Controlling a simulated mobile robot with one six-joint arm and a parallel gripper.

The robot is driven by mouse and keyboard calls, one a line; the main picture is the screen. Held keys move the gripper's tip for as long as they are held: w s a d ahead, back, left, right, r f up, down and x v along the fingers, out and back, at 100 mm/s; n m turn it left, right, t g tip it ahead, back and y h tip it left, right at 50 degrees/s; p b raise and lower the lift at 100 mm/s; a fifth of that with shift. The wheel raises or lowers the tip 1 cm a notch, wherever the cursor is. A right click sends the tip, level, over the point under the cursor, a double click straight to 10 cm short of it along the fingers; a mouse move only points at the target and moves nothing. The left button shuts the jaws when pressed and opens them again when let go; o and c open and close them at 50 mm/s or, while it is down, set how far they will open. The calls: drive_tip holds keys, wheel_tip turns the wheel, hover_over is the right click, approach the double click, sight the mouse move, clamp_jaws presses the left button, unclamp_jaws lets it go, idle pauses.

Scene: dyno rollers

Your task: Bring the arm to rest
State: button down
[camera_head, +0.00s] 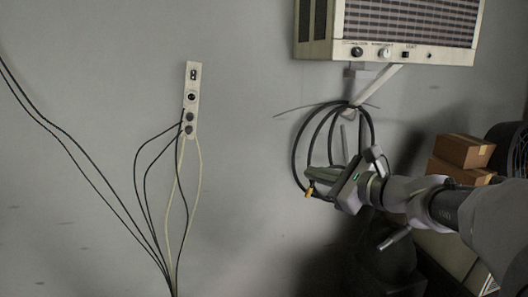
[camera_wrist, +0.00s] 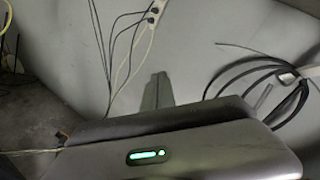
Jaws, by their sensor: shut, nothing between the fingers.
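My arm reaches in from the right side of the head view, with my gripper (camera_head: 312,173) pointing left in front of the grey wall. The fingers are together and hold nothing. In the wrist view my gripper (camera_wrist: 158,86) shows as a narrow grey shape beyond the dark gripper body, which carries a green light. A coiled black cable (camera_head: 299,150) hangs on the wall by my gripper. In the head view my gripper overlaps the lower part of the coil; whether they touch cannot be told.
A beige vented unit (camera_head: 315,50) is mounted above my arm. A switch strip (camera_head: 193,75) with dangling cables (camera_head: 141,200) is on the wall to the left. Cardboard boxes (camera_head: 464,151) and a dark fan (camera_head: 517,150) stand at right. The wall between strip and coil is clear.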

drive_tip(key=s+a+f+n+g+h+b, duration=0.1)
drive_tip(key=s+a+f+n+g+b, duration=0.3)
drive_tip(key=s+f, duration=0.6)
drive_tip(key=s+a+f+n+g+h+b, duration=0.1)
drive_tip(key=s+a+f+n+g+b, duration=0.1)
drive_tip(key=s+a+f+n+b, duration=0.65)
drive_tip(key=s+d+f+n+h+b, duration=0.2)
drive_tip(key=s+d+f+n+b, duration=0.1)
drive_tip(key=s+f, duration=0.4)
drive_tip(key=s+d+f+n+g+h+b, duration=0.1)
drive_tip(key=s+d+f+n+h+b, duration=0.2)
drive_tip(key=f, duration=1)
drive_tip(key=s+d, duration=0.2)
drive_tip(key=s, duration=0.1)
drive_tip(key=shift+s+d, duration=0.25)
drive_tip(key=shift+s, duration=0.1)
